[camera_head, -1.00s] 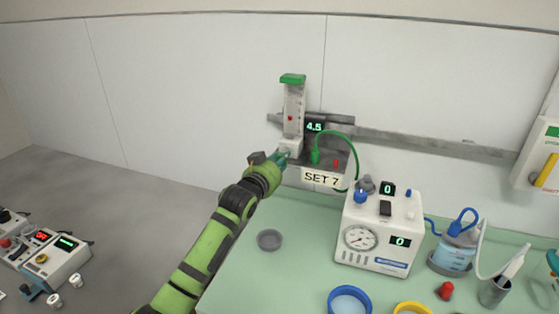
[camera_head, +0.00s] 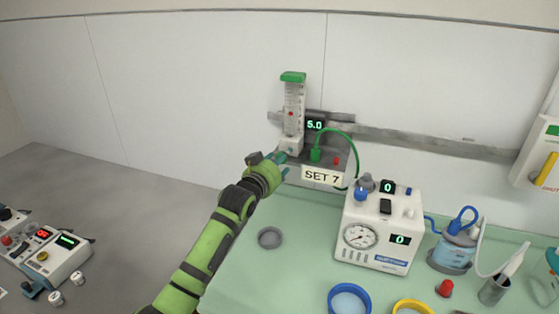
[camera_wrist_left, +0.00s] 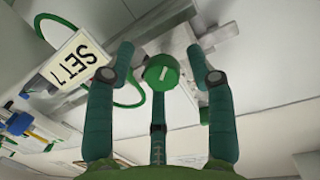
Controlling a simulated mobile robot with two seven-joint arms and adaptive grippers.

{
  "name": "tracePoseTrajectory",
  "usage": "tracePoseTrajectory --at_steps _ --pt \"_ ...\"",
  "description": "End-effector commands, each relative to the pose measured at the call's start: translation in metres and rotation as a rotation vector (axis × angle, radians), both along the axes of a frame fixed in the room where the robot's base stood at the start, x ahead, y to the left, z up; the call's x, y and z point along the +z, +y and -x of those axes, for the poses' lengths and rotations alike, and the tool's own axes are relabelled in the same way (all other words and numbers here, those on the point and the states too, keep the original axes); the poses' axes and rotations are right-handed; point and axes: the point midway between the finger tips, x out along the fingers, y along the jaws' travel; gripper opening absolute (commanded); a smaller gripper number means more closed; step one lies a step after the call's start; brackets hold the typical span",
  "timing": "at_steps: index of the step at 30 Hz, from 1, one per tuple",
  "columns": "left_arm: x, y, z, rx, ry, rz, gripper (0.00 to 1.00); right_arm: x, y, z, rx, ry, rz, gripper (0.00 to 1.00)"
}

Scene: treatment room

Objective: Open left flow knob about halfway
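The left flowmeter (camera_head: 293,105) is an upright clear tube with a green cap and a red float, fixed to the wall rail. Its display (camera_head: 315,125) reads 5.0 and the sign below (camera_head: 322,177) says SET 7. In the left wrist view the green round knob (camera_wrist_left: 162,72) with a white mark sits between my fingertips, with gaps on both sides. My left gripper (camera_head: 280,158) is open at the flowmeter's base; its spread fingers also show in the wrist view (camera_wrist_left: 161,62). The head view does not show the knob clearly. My right gripper is not in view.
A green hose (camera_head: 345,137) runs from a green plug beside the flowmeter towards the white gauge box (camera_head: 375,230). A grey round lid (camera_head: 270,237), blue ring (camera_head: 349,290) and yellow ring (camera_head: 411,306) are on the green table (camera_head: 245,280). A jar (camera_head: 455,250) stands right.

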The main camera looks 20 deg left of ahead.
Motion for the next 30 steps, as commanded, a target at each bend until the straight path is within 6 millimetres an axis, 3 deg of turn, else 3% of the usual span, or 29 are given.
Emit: tracePoseTrajectory --at_steps 8,13,30 --pt "0.003 0.0 0.001 0.0 -0.006 0.0 0.56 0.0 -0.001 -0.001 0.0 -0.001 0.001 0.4" --pt "0.004 0.002 0.012 0.0 -0.007 -0.001 0.56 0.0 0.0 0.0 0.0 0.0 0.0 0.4" --pt "0.012 0.013 0.105 0.001 -0.003 -0.001 0.56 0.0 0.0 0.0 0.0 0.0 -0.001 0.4"
